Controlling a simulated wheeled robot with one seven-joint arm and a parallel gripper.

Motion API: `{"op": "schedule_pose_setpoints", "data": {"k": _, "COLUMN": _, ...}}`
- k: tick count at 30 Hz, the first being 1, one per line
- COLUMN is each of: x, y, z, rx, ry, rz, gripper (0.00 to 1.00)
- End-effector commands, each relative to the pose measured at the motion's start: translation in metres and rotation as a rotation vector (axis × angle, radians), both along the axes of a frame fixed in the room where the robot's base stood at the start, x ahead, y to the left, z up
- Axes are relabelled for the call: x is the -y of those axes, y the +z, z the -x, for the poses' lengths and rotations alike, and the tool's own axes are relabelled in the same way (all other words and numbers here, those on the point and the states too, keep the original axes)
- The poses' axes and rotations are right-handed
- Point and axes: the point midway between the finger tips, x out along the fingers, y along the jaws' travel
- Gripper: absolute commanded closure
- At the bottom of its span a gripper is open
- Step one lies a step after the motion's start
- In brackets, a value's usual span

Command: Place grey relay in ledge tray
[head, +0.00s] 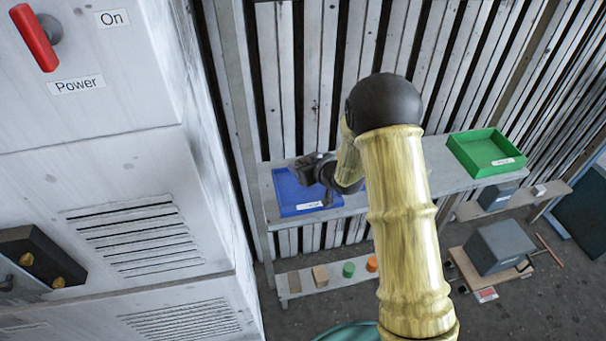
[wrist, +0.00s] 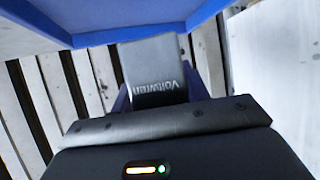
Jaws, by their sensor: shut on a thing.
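The grey relay (wrist: 152,62) shows in the wrist view as a grey block with white lettering. My gripper (wrist: 155,92) is shut on it, with a finger on each side. In the head view my gripper (head: 322,172) is over the right part of a blue tray (head: 288,200) on the ledge; the relay cannot be made out there. Blue walls of the tray (wrist: 55,15) fill the top of the wrist view, close beyond the relay. I cannot tell whether the relay touches the tray. A green tray (head: 462,147) is farther right on the ledge.
The grey ledge (head: 415,180) is bare between the trays. A slatted wall (head: 290,70) stands behind it. A lower shelf (head: 300,292) holds several small blocks and cylinders. A grey box (head: 498,248) stands at lower right. A large white cabinet (head: 110,165) fills the left.

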Motion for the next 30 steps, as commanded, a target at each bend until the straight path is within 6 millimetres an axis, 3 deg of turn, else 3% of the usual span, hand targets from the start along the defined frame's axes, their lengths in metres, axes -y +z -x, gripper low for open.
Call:
{"op": "schedule_pose_setpoints", "data": {"k": 4, "x": 0.000, "y": -0.006, "z": 0.000, "rx": -0.003, "ry": 0.000, "rz": 0.001, "gripper": 0.80}}
{"op": "schedule_pose_setpoints", "data": {"k": 12, "x": 0.000, "y": -0.038, "z": 0.001, "rx": -0.003, "ry": 0.000, "rz": 0.001, "gripper": 0.80}}
{"op": "schedule_pose_setpoints", "data": {"k": 25, "x": -0.002, "y": -0.045, "z": 0.001, "rx": 0.000, "ry": 0.002, "rz": 0.000, "gripper": 0.80}}
{"op": "schedule_pose_setpoints", "data": {"k": 26, "x": -0.002, "y": -0.045, "z": 0.001, "rx": 0.000, "ry": 0.002, "rz": 0.000, "gripper": 0.51}}
{"op": "schedule_pose_setpoints", "data": {"k": 28, "x": -0.001, "y": -0.044, "z": 0.001, "rx": 0.000, "ry": 0.002, "rz": 0.000, "gripper": 0.37}}
{"op": "schedule_pose_setpoints", "data": {"k": 30, "x": -0.001, "y": -0.044, "z": 0.001, "rx": -0.001, "ry": 0.002, "rz": 0.001, "gripper": 0.33}}
